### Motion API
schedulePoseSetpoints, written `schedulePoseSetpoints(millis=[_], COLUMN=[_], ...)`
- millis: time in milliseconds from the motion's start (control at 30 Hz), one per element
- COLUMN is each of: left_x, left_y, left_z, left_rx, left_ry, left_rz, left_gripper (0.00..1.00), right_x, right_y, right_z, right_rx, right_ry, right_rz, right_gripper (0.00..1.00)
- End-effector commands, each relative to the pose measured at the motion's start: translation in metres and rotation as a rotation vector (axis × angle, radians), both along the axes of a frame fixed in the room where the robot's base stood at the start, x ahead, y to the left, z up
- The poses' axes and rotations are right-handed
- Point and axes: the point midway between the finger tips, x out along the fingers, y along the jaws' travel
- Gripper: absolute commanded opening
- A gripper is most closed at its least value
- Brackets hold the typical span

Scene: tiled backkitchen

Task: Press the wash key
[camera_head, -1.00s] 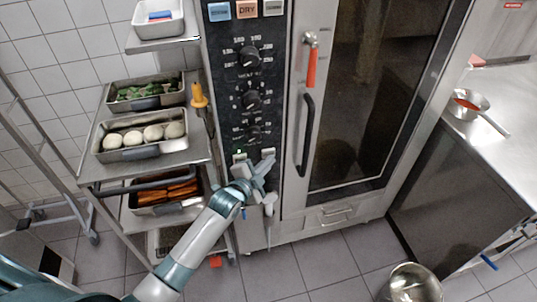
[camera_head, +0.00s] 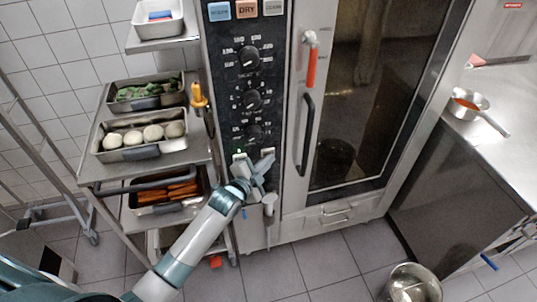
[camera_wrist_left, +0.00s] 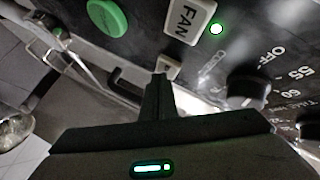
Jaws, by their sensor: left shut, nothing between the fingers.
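The oven's black control panel (camera_head: 272,75) stands upright in the middle of the head view. White keys sit low on it, one of them a light key (camera_head: 240,157) just left of my left gripper (camera_head: 262,164). In the left wrist view a white key marked FAN (camera_wrist_left: 189,18) has a lit green lamp beside it, and a green round button (camera_wrist_left: 107,17) is to its left. A small pale key (camera_wrist_left: 168,67) lies right beyond my shut left fingers (camera_wrist_left: 159,82), its label unreadable. I cannot tell whether they touch it. I read no wash label. My right gripper is out of view.
Large keys top the panel, one reading DRY (camera_head: 246,9). Several dials run below them. The glass oven door (camera_head: 375,100) has a dark handle (camera_head: 306,135). A rack with trays (camera_head: 145,140) stands left, a steel counter (camera_head: 500,105) right. A pot (camera_head: 412,285) is on the floor.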

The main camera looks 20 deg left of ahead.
Motion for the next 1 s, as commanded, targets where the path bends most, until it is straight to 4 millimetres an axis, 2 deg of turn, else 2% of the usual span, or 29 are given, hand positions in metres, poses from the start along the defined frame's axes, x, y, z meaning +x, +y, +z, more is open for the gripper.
schedulePoseSetpoints(millis=[600,1000], left_x=[0.002,-0.010], left_y=[0.002,-0.007], left_z=[0.001,0.001], left_rx=[0.000,-0.001], left_ry=[0.000,0.000], left_rz=[0.000,0.000], left_gripper=[0.00,0.00], right_x=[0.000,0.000], right_y=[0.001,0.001], right_z=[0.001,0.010], right_rx=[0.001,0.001], right_ry=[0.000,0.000], right_rz=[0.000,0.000], right_gripper=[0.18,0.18])
